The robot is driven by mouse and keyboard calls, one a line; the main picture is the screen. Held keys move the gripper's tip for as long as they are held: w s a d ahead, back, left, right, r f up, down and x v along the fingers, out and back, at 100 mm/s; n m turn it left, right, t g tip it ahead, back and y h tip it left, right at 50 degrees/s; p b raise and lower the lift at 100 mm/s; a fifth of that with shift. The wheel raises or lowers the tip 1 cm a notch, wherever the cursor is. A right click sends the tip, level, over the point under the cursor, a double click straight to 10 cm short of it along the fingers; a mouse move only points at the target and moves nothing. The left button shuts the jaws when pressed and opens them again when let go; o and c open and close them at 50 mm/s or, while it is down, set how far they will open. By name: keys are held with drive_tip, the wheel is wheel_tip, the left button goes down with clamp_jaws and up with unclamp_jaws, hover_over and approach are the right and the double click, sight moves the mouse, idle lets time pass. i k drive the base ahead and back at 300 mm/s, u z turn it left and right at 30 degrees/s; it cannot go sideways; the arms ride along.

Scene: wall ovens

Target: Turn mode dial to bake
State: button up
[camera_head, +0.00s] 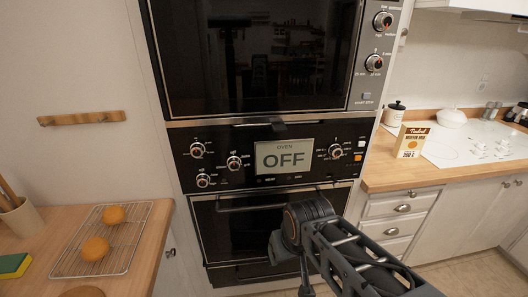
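The oven control panel (218,137) sits between the upper and lower ovens. Its display (284,159) reads "OVEN OFF". Left of it are an upper-left dial (197,150), a dial nearer the display (234,162) and a lower-left dial (203,180). A right dial (336,151) is on the other side. The dial labels are too small to read, so I cannot tell which is the mode dial. My arm reaches in from the lower right, its end in front of the lower oven, below the panel. My gripper's fingers cannot be made out. No dial is visibly held.
The lower oven's handle (238,207) runs below the panel, partly behind my arm. The upper unit has two more dials (382,20) at right. A left counter (140,240) holds a cooling rack; a right counter (400,176) holds a box. Space before the left dials looks clear.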

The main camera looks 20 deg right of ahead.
sight(233, 163)
drive_tip(key=u, duration=0.75)
drive_tip(key=k, duration=0.4)
drive_tip(key=u, duration=0.95)
